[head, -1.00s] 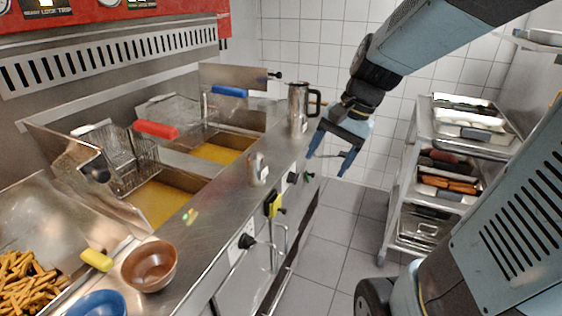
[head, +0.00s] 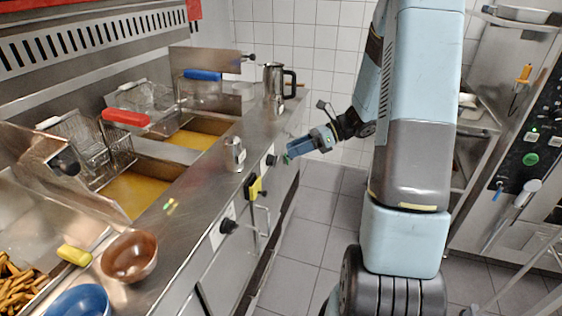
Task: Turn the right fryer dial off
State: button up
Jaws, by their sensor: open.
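The fryer front has two black dials. The far one, the right fryer's dial (head: 271,160), sits on the front panel beyond the yellow-and-black item. The near dial (head: 228,226) is closer to me. My gripper (head: 291,153) is open and points left toward the far dial, just to its right. The fingers overlap in this view, so I cannot tell whether they touch the dial. A small green spot shows by the fingertips. The dial's pointer setting is too small to read.
A yellow-and-black item (head: 254,187) and a handle (head: 263,219) are between the dials. A steel jug (head: 274,84), a shaker (head: 234,154) and a brown bowl (head: 129,257) stand on the counter. The tiled floor (head: 312,220) before the fryer is clear.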

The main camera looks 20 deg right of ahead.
jog(key=w+d+f+m+t+y, duration=0.2)
jog(key=w+d+f+m+t, duration=0.3)
jog(key=f+m, duration=0.25)
jog(key=m+t+h, duration=0.1)
jog(key=m+t, duration=0.3)
jog(key=m, duration=0.2)
send_near(272, 161)
jog(key=w+a, duration=0.5)
jog(key=w, duration=0.1)
jog(key=shift+w+f, duration=0.25)
jog(key=shift+f, duration=0.15)
jog(key=shift+d, duration=0.1)
jog(key=c, duration=1)
